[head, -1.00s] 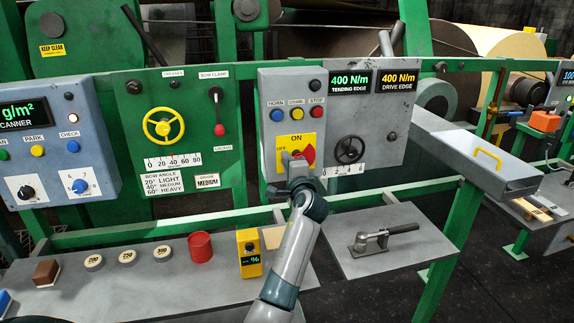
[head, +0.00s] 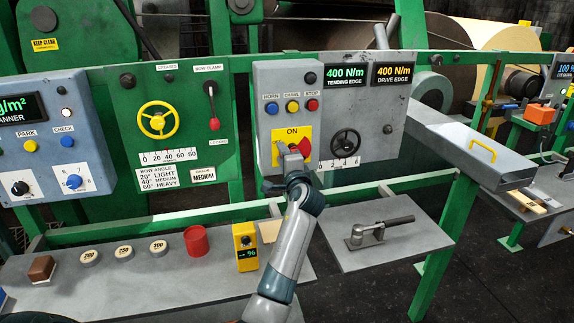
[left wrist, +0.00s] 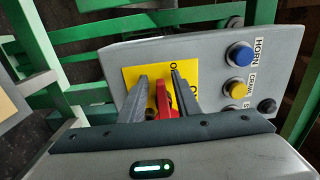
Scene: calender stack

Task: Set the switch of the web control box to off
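The web control box (head: 375,110) is a grey panel with a yellow switch plate (head: 302,135) marked ON at the top. A strip of yellow shows between one finger and the handle, so the fingers look apart. The gripper hides the switch centre. My right gripper is not in view.
Blue horn (head: 271,108), yellow crawl (head: 292,107) and red stop (head: 312,105) buttons sit just above the switch. A black handwheel (head: 345,143) is to its right. Below are a grey shelf (head: 140,285) with several objects and a plate with a lever clamp (head: 375,232).

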